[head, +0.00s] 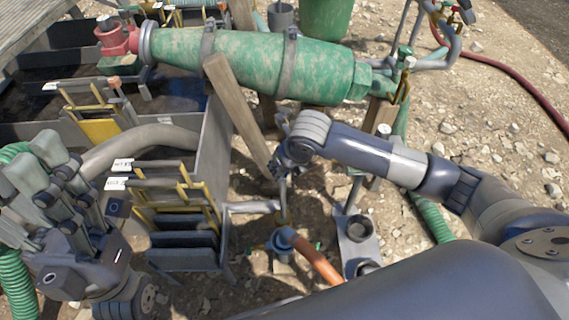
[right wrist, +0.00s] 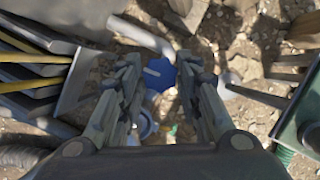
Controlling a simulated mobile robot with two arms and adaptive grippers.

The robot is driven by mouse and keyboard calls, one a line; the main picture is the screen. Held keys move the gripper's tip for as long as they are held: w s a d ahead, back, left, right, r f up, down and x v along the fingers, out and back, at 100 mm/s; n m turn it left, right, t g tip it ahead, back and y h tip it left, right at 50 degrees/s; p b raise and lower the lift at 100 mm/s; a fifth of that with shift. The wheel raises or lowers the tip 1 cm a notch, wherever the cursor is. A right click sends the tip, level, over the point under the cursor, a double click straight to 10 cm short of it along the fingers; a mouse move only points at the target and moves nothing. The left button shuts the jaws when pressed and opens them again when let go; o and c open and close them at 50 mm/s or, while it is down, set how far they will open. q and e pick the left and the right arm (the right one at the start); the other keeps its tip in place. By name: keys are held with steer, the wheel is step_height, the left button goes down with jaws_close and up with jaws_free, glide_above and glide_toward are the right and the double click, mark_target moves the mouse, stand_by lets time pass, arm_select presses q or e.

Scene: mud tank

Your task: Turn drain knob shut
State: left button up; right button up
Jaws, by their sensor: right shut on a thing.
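The drain knob (right wrist: 159,74) is blue, with a pale mark on its face, and shows in the right wrist view between my right gripper's fingers. My right gripper (right wrist: 160,80) is shut on this knob, with one finger on each side of it. In the head view my right gripper (head: 280,166) is beside the tank's end wall, above the upright drain pipe; the knob is hidden there by the gripper and wrist. My left gripper (head: 45,175) is raised at the lower left, away from the knob; its fingers overlap, so its opening is unclear.
A mottled green cylinder (head: 255,62) lies across the back above the grey tank (head: 216,135). A wooden post (head: 238,115) slants down close to my right gripper. Dark panels (head: 185,240) stand left of it. An orange pipe (head: 318,262) is below. Stony ground lies right.

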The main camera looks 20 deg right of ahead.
steer(key=shift+m+h, duration=0.3)
steer(key=shift+m, duration=0.2)
steer(key=o, duration=1.1)
steer(key=v, duration=1.2)
